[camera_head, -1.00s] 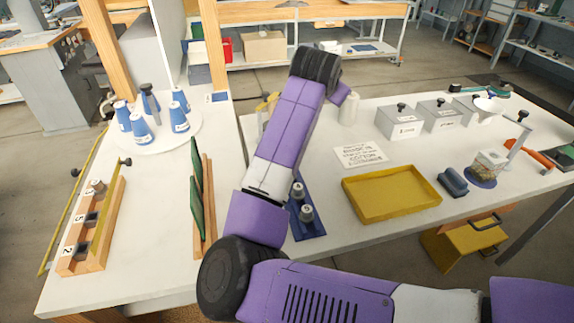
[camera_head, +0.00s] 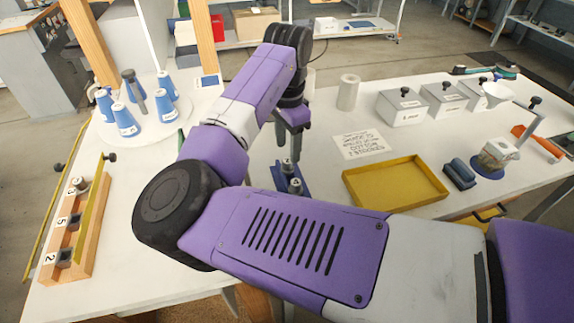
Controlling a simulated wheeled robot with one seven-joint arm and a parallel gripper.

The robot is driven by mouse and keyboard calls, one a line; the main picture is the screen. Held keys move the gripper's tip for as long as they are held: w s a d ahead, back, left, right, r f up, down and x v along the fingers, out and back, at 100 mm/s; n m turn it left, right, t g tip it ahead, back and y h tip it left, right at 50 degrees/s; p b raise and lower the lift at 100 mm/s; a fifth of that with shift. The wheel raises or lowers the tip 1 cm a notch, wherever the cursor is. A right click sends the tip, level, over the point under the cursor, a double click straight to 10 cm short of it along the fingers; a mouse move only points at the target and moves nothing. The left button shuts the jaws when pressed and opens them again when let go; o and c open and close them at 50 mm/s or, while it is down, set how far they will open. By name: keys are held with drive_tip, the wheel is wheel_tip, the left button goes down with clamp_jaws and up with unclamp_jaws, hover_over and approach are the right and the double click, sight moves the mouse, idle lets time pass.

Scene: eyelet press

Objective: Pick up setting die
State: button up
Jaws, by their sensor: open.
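Small metal cylindrical pieces (camera_head: 295,186) stand upright on a blue base (camera_head: 304,196) at the middle of the table, partly hidden by my arm. They look like dies, but I cannot tell which is the setting die. My gripper (camera_head: 291,146) points down just above the rear piece, open, with nothing seen in it. Its fingertips are small and dark here, so I cannot tell whether they touch that piece. A wooden rack (camera_head: 88,235) at the left, numbered 3, 5 and 2, also holds small metal parts.
Blue cones (camera_head: 126,120) stand on a round white plate at the left. A yellow tray (camera_head: 396,203), a paper sign (camera_head: 361,145), a white roll (camera_head: 348,92) and grey lidded boxes (camera_head: 402,108) lie to the right. My forearm covers the front table.

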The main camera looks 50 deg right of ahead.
sight(288, 160)
wheel_tip(288, 160, down, 5)
drive_tip(key=shift+p, duration=0.3)
drive_tip(key=shift+c, duration=0.2)
clamp_jaws()
